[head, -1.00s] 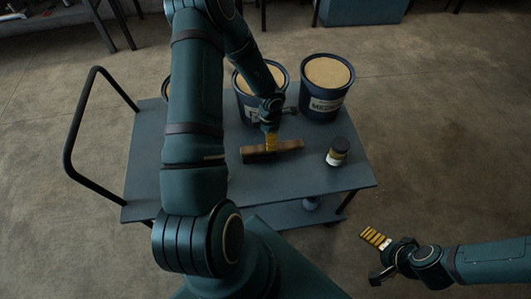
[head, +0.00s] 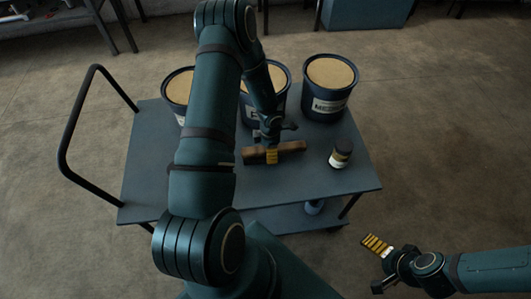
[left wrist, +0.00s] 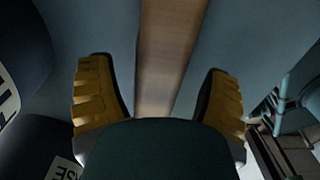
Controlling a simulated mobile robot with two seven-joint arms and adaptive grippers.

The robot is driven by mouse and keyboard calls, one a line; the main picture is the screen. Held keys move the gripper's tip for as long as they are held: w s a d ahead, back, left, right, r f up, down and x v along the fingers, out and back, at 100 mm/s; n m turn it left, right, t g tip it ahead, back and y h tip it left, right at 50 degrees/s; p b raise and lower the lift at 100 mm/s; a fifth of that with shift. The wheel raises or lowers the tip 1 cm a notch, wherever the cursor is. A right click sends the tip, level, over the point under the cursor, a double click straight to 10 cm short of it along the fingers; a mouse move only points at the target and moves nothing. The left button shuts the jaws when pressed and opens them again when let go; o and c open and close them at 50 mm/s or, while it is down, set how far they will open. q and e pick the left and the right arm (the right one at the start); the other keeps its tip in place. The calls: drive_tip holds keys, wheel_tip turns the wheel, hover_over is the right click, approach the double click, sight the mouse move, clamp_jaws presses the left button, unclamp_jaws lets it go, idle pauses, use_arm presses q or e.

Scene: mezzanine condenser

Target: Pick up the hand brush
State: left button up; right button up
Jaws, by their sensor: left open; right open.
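The hand brush (head: 291,148) lies on the grey cart top (head: 235,185), its long wooden body running roughly left to right in the head view. My left gripper (head: 270,154) is over its middle. In the left wrist view the brush's wooden body (left wrist: 170,50) passes between the two yellow-padded fingers, with a gap on each side, so the left gripper (left wrist: 160,95) is open and not touching it there. The bristles cannot be made out. My right gripper (head: 374,264) is open and empty, beyond the cart's front right corner.
Three dark tubs with tan contents stand along the cart's back: a left tub (head: 178,86), a middle tub (head: 278,76) and a right tub (head: 329,98). A black push handle (head: 66,140) rises at the left.

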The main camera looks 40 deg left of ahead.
use_arm(q)
drive_tip(key=shift+f, duration=0.25)
idle(0.5)
clamp_jaws()
